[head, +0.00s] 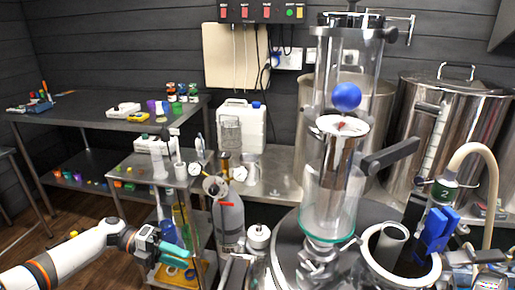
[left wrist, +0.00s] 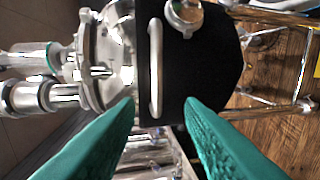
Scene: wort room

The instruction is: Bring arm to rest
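My left arm (head: 60,262) reaches in from the lower left of the head view, roughly level. Its gripper (head: 186,250) has teal fingers and is beside the small trolley, left of the steel vessel. In the left wrist view the two teal fingers (left wrist: 160,104) are spread apart with nothing between them. Beyond them are a steel vessel (left wrist: 112,50) and a curved metal handle (left wrist: 155,65); I cannot tell the distance. My right gripper is not seen.
A small trolley (head: 140,178) with bottles and tall cylinders stands close to my left gripper. The glass-and-steel column (head: 330,190) rises at centre right. A steel bench (head: 90,120) is at the back left. Open wooden floor (head: 60,222) lies at the left.

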